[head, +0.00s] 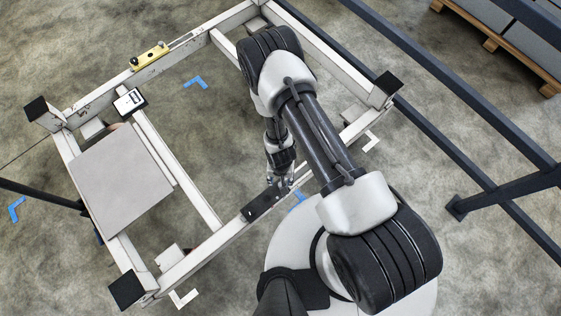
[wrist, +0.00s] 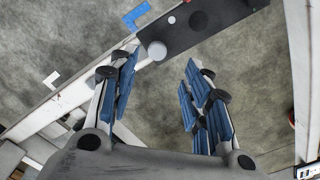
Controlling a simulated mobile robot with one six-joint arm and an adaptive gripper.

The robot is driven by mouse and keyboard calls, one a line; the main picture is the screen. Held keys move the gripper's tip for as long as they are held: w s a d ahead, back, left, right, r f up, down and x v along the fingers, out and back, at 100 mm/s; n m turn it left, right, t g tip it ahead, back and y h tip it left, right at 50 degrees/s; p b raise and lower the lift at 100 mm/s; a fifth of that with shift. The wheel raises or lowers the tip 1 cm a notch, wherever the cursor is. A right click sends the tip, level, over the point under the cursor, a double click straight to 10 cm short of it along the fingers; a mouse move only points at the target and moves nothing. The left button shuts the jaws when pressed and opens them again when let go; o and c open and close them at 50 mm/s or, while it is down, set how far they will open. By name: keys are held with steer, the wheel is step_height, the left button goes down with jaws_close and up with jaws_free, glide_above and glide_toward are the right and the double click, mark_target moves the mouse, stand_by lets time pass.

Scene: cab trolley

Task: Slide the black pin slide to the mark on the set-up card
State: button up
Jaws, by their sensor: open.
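The black pin slide (head: 262,205) lies on the near white rail in the head view. In the wrist view the black slide (wrist: 225,22) runs across the top, with a round grey pin (wrist: 157,50) at its left end. My gripper (head: 284,183) is open and hangs over the slide's right end. In the wrist view the pin shows between the tips of my open fingers (wrist: 160,62); I cannot tell whether it is at their depth. A small white and black item (head: 129,101), possibly the set-up card, sits on the left crossbar; its markings are too small to read.
A yellow slide (head: 150,56) sits on the far rail. A grey plate (head: 123,180) fills the frame's left part. Black caps (head: 126,289) top the corner posts. Dark blue rails (head: 470,120) stand to the right. The frame's middle is open down to the floor.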

steer(key=shift+r, duration=1.9)
